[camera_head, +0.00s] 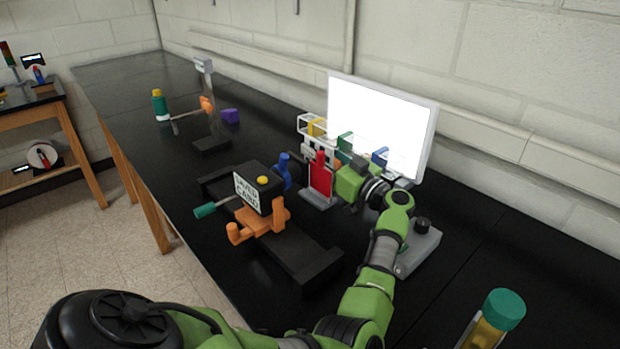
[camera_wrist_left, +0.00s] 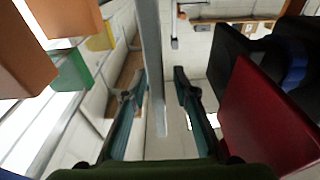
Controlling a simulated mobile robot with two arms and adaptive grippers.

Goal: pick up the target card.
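Several coloured cards stand in a clear rack in front of a white panel in the head view, among them a yellow card (camera_head: 316,127), a green card (camera_head: 345,143) and a blue card (camera_head: 379,156). A red card (camera_head: 320,176) stands upright on a grey base in front of the rack. I cannot tell which is the target card. My left gripper (camera_head: 346,181) is just right of the red card. In the left wrist view its fingers (camera_wrist_left: 156,90) are apart, with a grey bar (camera_wrist_left: 152,60) seen between them and the red card (camera_wrist_left: 262,120) to their right. My right gripper is not in view.
A black box with a card sign (camera_head: 246,193) and orange parts (camera_head: 263,220) stands left of the gripper. The white panel (camera_head: 380,120) rises behind. A teal-capped bottle (camera_head: 503,310) is at the lower right. The far right tabletop is clear.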

